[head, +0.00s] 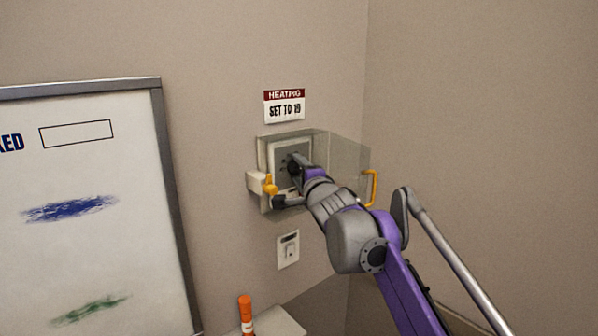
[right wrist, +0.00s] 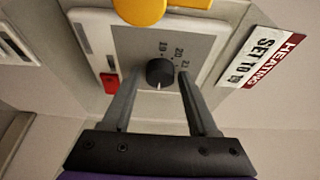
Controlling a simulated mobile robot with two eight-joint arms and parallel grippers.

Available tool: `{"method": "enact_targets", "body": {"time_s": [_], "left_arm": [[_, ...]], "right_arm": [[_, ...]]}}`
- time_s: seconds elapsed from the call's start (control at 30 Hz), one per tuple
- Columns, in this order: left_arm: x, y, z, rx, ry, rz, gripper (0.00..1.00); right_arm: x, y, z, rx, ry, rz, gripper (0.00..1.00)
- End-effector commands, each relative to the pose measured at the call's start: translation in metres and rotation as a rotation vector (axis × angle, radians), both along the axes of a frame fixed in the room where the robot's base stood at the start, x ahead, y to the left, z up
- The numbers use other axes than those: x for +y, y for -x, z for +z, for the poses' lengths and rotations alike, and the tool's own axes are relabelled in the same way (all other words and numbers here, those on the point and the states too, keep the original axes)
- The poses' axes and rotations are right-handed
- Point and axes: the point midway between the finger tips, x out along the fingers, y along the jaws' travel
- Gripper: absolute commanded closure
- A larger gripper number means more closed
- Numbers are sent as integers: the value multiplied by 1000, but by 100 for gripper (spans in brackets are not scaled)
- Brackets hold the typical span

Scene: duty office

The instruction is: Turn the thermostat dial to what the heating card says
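The heating card (head: 285,106) on the wall reads "HEATING, SET TO 19"; it also shows in the right wrist view (right wrist: 262,57). The thermostat (head: 280,152) is below it in a clear box. In the right wrist view its black dial (right wrist: 160,73) is on a grey plate with 19, 20 and 21 legible. A white mark shows on the dial's lower edge, away from those numbers. My right gripper (right wrist: 159,88) is open, its fingers spread either side of the dial with gaps visible. In the head view my right gripper (head: 287,181) partly hides the thermostat. My left gripper is out of view.
The clear cover (head: 347,160) with a yellow handle (head: 372,187) stands open to the right, beside my right arm. A yellow latch-like part (head: 270,184) is at the box's left. A wall switch (head: 288,250) is below; a whiteboard (head: 85,200) is left.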

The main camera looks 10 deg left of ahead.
Motion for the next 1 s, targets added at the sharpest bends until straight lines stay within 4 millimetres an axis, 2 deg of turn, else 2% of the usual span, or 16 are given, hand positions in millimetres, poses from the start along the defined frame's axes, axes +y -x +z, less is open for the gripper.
{"method": "enact_targets", "body": {"time_s": [0.03, 0.07, 0.3, 0.67, 1.0], "left_arm": [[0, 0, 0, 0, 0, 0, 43], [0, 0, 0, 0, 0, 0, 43], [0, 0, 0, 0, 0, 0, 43], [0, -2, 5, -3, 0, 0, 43], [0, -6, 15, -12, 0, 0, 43]], "right_arm": [[0, 0, 0, 0, 0, 0, 51], [0, 0, 0, 0, 0, 0, 57], [0, 0, 0, 0, 0, 0, 100], [0, 0, 1, -37, 29, 0, 100], [-1, -1, -2, -213, 164, -1, 100]]}}
